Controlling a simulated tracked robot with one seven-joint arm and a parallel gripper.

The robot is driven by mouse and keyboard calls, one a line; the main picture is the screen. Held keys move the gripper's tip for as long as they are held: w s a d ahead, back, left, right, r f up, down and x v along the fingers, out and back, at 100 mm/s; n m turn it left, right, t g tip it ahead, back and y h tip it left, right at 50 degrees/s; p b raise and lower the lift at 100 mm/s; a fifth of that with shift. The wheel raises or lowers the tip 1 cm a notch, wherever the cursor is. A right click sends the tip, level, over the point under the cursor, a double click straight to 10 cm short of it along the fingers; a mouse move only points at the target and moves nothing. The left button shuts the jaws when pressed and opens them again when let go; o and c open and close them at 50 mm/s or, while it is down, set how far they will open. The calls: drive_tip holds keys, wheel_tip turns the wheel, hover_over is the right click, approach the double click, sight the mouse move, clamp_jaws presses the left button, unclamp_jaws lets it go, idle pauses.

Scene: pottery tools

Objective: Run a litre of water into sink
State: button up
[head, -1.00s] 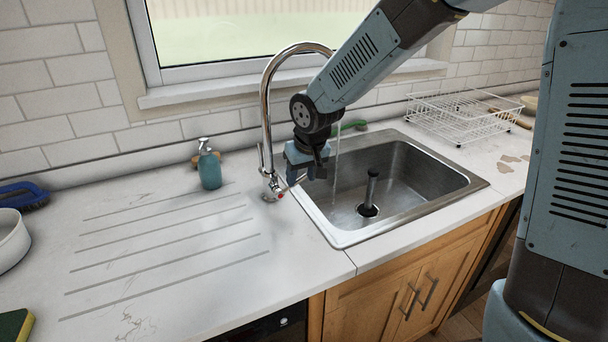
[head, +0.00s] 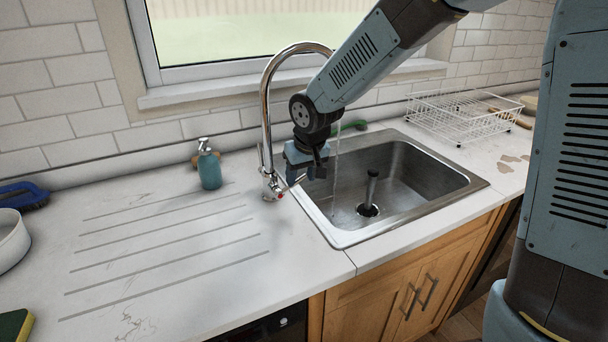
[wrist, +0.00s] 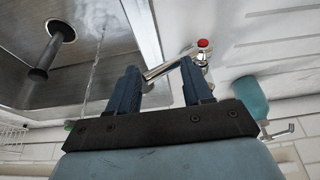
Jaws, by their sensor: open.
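The steel sink (head: 412,222) is set in the counter, with a dark upright pipe (head: 371,188) standing at its drain. The chrome tap (head: 265,115) arches up at the sink's left edge. A thin stream of water (head: 335,180) falls into the sink; the wrist view also shows the stream (wrist: 95,70). My gripper (head: 303,180) is beside the tap's base. In the wrist view my gripper (wrist: 160,85) is open, with the chrome tap lever (wrist: 168,68) lying between or just beyond its fingers. The tap's red-marked end (wrist: 203,44) shows past the right finger. Contact cannot be told.
A teal soap bottle (head: 209,168) stands left of the tap. A white wire dish rack (head: 460,112) is right of the sink. A blue brush (head: 22,195), a white bowl (head: 10,240) and a sponge (head: 15,325) lie at far left. The ridged drainer area is clear.

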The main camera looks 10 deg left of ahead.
drive_tip(key=shift+s+a+r, duration=1.05)
drive_tip(key=shift+s+a, duration=0.55)
drive_tip(key=shift+a, duration=1.05)
wheel_tip(320, 180, up, 8)
drive_tip(key=shift+w+d, duration=0.2)
drive_tip(key=shift+d, duration=0.1)
drive_tip(key=s+d+r+m+t+h, duration=0.1)
drive_tip(key=s+d+r+m, duration=0.15)
drive_tip(key=d, duration=0.75)
drive_tip(key=s+d+r+m+h, duration=0.1)
drive_tip(key=s+d+r, duration=0.25)
drive_tip(key=d, duration=0.65)
drive_tip(key=s+d+m+t, duration=0.1)
drive_tip(key=s+d+m, duration=0.1)
drive_tip(key=s+d, duration=1)
drive_tip(key=d, duration=0.3)
drive_tip(key=shift+s+m, duration=0.25)
drive_tip(key=shift+m, duration=0.1)
